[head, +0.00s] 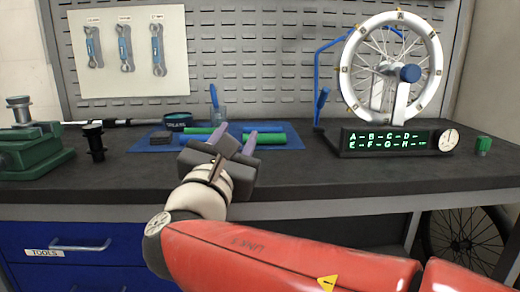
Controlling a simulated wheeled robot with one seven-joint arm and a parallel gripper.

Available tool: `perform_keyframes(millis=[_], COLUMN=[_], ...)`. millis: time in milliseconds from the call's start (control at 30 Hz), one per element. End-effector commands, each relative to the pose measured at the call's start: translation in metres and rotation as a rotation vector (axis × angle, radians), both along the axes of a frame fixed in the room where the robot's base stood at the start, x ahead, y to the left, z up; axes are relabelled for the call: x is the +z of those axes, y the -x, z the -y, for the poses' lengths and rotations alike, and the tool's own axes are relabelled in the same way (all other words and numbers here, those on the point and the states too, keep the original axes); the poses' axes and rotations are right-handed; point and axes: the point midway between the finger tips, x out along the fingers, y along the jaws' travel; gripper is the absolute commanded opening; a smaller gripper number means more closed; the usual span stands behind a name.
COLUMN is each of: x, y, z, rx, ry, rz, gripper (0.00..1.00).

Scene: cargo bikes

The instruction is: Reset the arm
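My gripper (234,143) is at the front middle of the workbench in the head view, at the end of my red and white arm. Its two purple-grey fingers point away from me toward the blue mat, with a clear gap between them. It is open, and I see nothing held between the fingers. The arm reaches in from the lower right, bent at the wrist. The fingers overlap the mat in the picture, and I cannot tell their height above it.
A wheel stand (400,143) holds a wheel (352,108) at right. A blue drawer (95,243) is below.

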Motion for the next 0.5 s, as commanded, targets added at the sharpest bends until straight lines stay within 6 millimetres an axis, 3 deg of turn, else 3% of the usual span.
perform_keyframes(millis=[167,267,400,500], x=[-0.039,-0.077,-0.143,-0.188], y=[-0.004,0.004,0.04,0.074], z=[0.071,0.124,0.191,0.218], rx=[-0.112,-0.216,-0.409,-0.553], ry=[-0.249,-0.486,-0.942,-1.288], rz=[-0.13,-0.215,-0.294,-0.296], gripper=[0.38,0.38,0.38,0.38])
